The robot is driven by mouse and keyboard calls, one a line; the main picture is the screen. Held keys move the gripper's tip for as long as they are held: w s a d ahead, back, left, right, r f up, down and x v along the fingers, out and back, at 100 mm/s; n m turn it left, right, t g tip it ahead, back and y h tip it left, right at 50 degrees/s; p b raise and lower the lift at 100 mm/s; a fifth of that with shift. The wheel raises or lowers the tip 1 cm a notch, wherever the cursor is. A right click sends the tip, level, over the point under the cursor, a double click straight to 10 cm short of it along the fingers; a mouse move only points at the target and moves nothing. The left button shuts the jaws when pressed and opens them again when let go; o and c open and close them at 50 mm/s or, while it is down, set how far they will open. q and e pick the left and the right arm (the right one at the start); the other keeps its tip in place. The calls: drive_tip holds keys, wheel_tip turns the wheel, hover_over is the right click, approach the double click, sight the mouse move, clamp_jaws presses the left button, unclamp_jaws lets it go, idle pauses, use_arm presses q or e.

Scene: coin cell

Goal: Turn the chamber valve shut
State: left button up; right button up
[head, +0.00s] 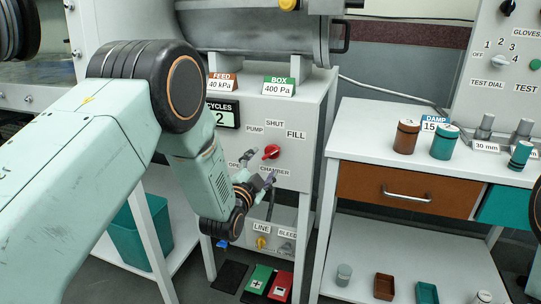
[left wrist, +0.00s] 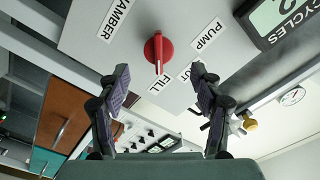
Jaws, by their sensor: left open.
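The chamber valve is a red knob (head: 271,152) on the white panel, among the labels PUMP, SHUT and FILL, with CHAMBER below it. In the left wrist view the red knob (left wrist: 157,50) sits centred beyond the fingertips, with a white line along its grip pointing down in that picture. I cannot tell surely which label the line meets. My left gripper (head: 260,170) is just below the knob in the head view. In the left wrist view its fingers (left wrist: 160,74) are spread apart, empty, and seem clear of the knob. My right gripper is out of view.
The CYCLES display (head: 223,114) is left of the valve. A yellow knob (head: 261,242) marked LINE is below. A table with brown (head: 405,136) and teal (head: 445,142) jars stands at the right. Green (head: 258,280) and red (head: 281,286) pads lie below.

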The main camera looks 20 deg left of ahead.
sight(270, 156)
use_arm(q)
drive_tip(key=shift+w+d+f+b, duration=0.1)
drive_tip(key=shift+w+b, duration=0.55)
drive_tip(key=shift+w, duration=1.25)
drive_tip(key=shift+w+d+b, duration=0.1)
drive_tip(key=shift+w+b, duration=0.5)
drive_tip(key=shift+w, duration=1.3)
drive_tip(key=shift+a, duration=0.1)
drive_tip(key=c, duration=1.1)
drive_tip(key=n+p, duration=0.1)
drive_tip(key=n, duration=0.3)
drive_tip(key=shift+p, duration=0.35)
drive_tip(key=shift+c, duration=0.2)
drive_tip(key=n+p, duration=0.1)
drive_tip(key=n, duration=0.4)
drive_tip(key=shift+n, duration=0.4)
